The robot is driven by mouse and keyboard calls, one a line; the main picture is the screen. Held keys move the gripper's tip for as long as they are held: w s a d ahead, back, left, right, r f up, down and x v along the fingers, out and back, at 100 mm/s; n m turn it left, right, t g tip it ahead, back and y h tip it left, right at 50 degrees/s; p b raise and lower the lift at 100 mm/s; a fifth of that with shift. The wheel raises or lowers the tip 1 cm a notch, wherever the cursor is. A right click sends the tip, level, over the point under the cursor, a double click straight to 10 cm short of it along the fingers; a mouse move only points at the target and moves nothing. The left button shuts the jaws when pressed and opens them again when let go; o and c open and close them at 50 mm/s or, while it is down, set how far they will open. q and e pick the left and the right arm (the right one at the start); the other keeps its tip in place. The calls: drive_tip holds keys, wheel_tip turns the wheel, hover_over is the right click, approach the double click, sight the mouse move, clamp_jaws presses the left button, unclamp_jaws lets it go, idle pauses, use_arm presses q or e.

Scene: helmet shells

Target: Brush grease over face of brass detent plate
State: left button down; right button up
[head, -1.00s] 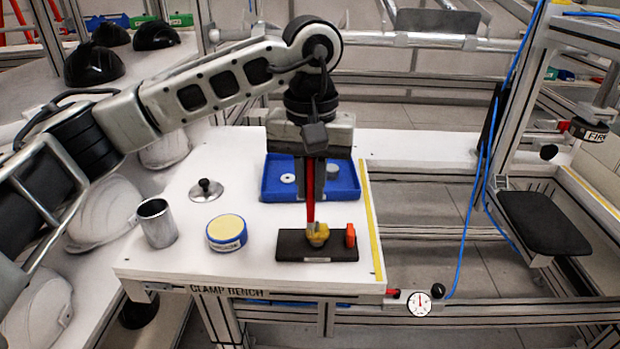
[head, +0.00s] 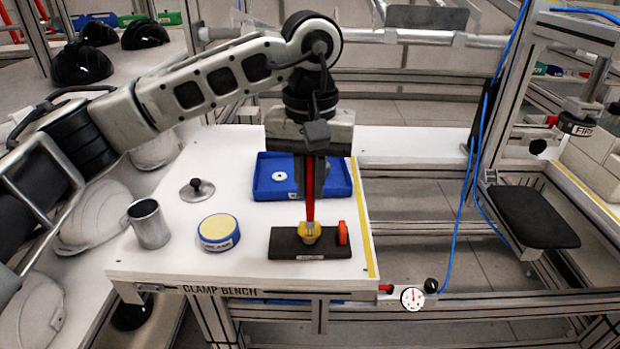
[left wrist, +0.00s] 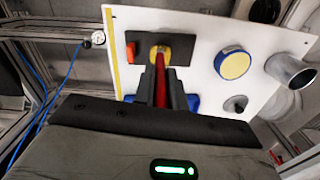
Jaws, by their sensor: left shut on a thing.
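My left gripper (head: 311,190) is shut on a red-handled brush (head: 310,206), which it holds upright, head down. The same gripper (left wrist: 161,88) shows in the left wrist view with the red handle between its fingers. The brush's yellowish head is at the brass piece (head: 309,234) on the dark base block (head: 284,247); head and brass overlap, so I cannot tell exactly where they touch. An orange-red block (head: 343,233) stands on the right of the base. A blue tin with a yellow top (head: 218,232) sits to the left. My right gripper is not in view.
A blue tray (head: 340,180) with a white ring stands behind the base. A metal cup (head: 149,224) and a knobbed lid (head: 197,189) stand on the left of the white bench (head: 180,262). Helmet shells (head: 92,205) lie beyond its left edge.

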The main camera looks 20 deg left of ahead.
sight(309, 157)
use_arm(q)
drive_tip(key=shift+r+p, duration=2.1)
drive_tip(key=shift+r, duration=1.3)
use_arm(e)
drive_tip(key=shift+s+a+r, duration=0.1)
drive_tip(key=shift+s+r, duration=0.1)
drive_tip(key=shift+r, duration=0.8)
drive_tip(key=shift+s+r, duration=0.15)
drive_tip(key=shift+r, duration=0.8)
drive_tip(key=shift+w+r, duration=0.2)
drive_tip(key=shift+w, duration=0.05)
use_arm(q)
wheel_tip(309, 157, down, 3)
drive_tip(key=shift+a+b, duration=0.1)
drive_tip(key=shift+b, duration=1.1)
drive_tip(key=shift+f+b, duration=0.35)
drive_tip(key=shift+f, duration=0.2)
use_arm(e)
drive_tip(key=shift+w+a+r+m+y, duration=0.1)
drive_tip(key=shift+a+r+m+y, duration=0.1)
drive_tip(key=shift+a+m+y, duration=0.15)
use_arm(q)
drive_tip(key=shift+f, duration=0.35)
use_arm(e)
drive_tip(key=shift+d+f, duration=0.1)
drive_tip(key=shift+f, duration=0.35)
